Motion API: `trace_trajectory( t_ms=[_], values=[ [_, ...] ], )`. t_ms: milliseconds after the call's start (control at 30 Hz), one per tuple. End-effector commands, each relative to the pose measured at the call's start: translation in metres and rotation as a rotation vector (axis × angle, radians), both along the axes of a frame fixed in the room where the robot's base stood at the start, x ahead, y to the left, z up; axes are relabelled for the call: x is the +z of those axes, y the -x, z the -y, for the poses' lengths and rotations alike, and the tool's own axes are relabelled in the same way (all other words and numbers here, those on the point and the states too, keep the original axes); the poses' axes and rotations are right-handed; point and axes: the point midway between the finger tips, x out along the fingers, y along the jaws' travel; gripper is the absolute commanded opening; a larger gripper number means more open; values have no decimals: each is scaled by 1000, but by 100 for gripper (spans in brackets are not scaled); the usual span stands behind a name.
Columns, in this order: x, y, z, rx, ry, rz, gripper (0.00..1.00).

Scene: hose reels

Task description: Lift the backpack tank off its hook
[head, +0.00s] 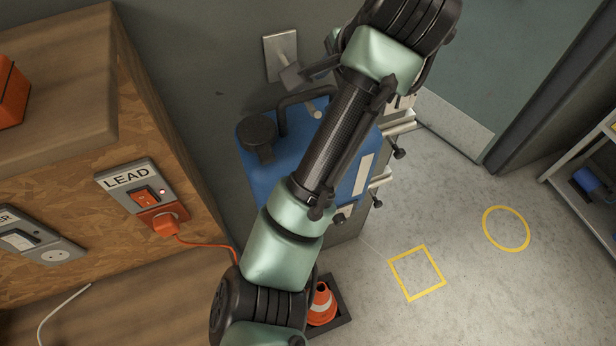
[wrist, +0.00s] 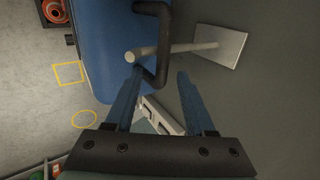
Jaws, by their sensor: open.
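The blue backpack tank (head: 258,178) hangs by the wall, partly hidden behind my arm in the head view. It has a black cap (head: 258,132) and a black handle (head: 292,103) on top. A pale hook peg (wrist: 180,50) runs out from a square wall plate (head: 281,54) and crosses the handle (wrist: 165,45). The tank's blue side also shows in the wrist view (wrist: 105,45). My gripper (wrist: 160,76) is open, its two fingers pointing at the handle. The handle's near end appears between the fingertips; I cannot tell if it is within their reach.
A wooden bench with a LEAD socket panel (head: 141,191) and an orange plug (head: 165,224) stands at left. Yellow floor outlines, a square (head: 416,273) and a circle (head: 506,229), lie on clear floor. A shelf (head: 590,190) is at right.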

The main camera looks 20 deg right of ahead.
Motion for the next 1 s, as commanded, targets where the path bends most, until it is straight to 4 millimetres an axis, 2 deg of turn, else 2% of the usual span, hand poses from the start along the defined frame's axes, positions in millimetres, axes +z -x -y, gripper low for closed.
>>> trace_trajectory(
  t_ms=[167, 333, 500, 767, 1000],
  values=[
    [-5, -5, -2, 1, 1, 0, 55],
    [-23, -18, -11, 4, -1, -4, 55],
    [-41, -29, -11, 1, 1, 0, 55],
    [-45, -31, -10, 0, 0, 2, 55],
    [-45, -31, -10, -1, 1, 2, 13]
  ],
)
